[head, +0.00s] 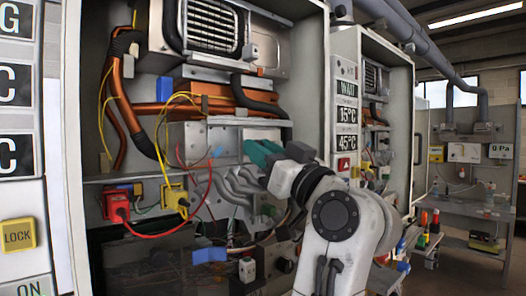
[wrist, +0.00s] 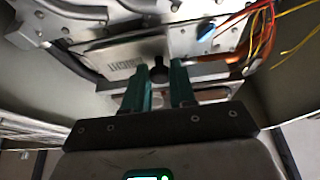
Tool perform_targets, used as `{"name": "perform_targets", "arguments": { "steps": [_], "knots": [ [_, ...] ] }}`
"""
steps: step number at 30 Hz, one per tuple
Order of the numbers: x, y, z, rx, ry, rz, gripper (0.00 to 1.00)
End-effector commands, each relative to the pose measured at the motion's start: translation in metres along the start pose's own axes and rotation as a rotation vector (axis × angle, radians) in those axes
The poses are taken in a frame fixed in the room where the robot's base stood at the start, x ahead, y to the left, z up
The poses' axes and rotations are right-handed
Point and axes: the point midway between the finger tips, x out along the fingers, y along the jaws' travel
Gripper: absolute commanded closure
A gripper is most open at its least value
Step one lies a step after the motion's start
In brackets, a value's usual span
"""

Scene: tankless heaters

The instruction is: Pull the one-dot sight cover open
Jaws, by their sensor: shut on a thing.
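My gripper (head: 262,153) has green fingers and reaches into the open heater cabinet, at the metal box in its middle. In the wrist view the gripper (wrist: 161,78) is closed around a small dark knob (wrist: 158,72) between the fingertips. The knob stands in front of a pale metal plate (wrist: 120,63) with a small marking. This looks like the sight cover, but I cannot make out a dot on it. In the head view my fingers hide the knob. I cannot tell how far the cover is open.
Bent grey pipes (head: 238,187) lie just below the gripper. Red and yellow wires hang at the left, with a red connector (head: 117,205) and a yellow connector (head: 174,197). A second heater cabinet (head: 372,110) stands to the right. A grey workbench (head: 470,215) is farther back.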

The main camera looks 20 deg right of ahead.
Motion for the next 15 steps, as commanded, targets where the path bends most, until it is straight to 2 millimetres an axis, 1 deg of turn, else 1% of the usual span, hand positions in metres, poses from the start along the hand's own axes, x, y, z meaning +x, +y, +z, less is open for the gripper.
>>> {"name": "perform_targets", "arguments": {
  "steps": [1,6,15],
  "knots": [
    [0.0,-0.0003,0.0,0.0,0.0,-0.001,0.84],
    [0.0,-0.0003,0.0,0.0,0.0,-0.001,1.0],
    [0.0,-0.0005,0.0001,0.0,0.0,-0.001,1.0]
  ]
}}
